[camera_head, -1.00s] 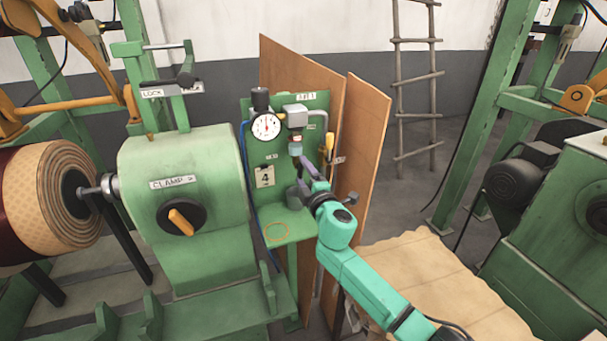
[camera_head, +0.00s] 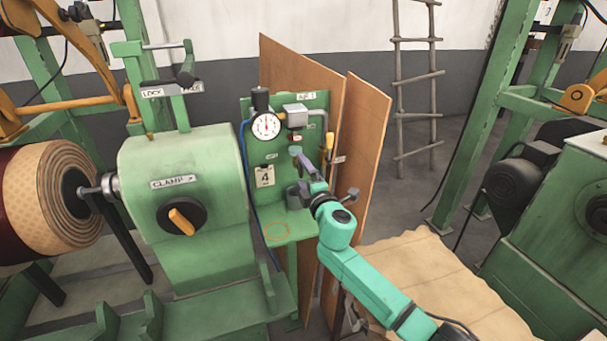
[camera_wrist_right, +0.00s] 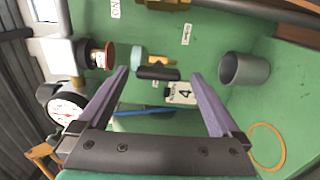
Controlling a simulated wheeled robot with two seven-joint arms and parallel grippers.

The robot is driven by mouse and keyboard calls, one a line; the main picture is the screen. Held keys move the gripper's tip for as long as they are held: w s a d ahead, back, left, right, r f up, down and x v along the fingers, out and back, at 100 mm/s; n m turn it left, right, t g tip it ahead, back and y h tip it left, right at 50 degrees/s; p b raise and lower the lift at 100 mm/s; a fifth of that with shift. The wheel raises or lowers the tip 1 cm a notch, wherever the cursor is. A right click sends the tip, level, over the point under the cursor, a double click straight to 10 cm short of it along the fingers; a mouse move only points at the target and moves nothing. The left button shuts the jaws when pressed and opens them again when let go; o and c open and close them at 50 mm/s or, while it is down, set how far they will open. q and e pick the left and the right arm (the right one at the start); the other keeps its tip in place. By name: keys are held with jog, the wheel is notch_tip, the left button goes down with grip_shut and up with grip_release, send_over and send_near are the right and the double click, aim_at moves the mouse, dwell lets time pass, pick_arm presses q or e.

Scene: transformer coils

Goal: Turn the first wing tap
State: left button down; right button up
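In the right wrist view a short dark crossbar (camera_wrist_right: 157,73) with a brass stem, which looks like the wing tap, stands out from the green panel (camera_wrist_right: 215,40). A pale cyan fitting (camera_wrist_right: 137,57) is beside it. My right gripper (camera_wrist_right: 160,75) is open, its two fingers spread on either side of the bar; contact cannot be told. In the head view my right gripper (camera_head: 300,170) is in front of the panel (camera_head: 286,238), below the dial gauge (camera_head: 266,126), and hides the tap. My left gripper is not in view.
The "4" card (camera_head: 265,176) hangs left of my gripper. A grey cup (camera_wrist_right: 243,68) and a yellow ring mark (camera_wrist_right: 268,146) lie right in the wrist view. Brown boards (camera_head: 361,150) stand close right of the panel. The green clamp machine (camera_head: 185,150) is at left.

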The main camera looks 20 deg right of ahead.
jog(key=s+b, duration=0.2)
jog(key=s, duration=1.2)
jog(key=shift+s+d, duration=0.25)
jog(key=shift+d, duration=0.2)
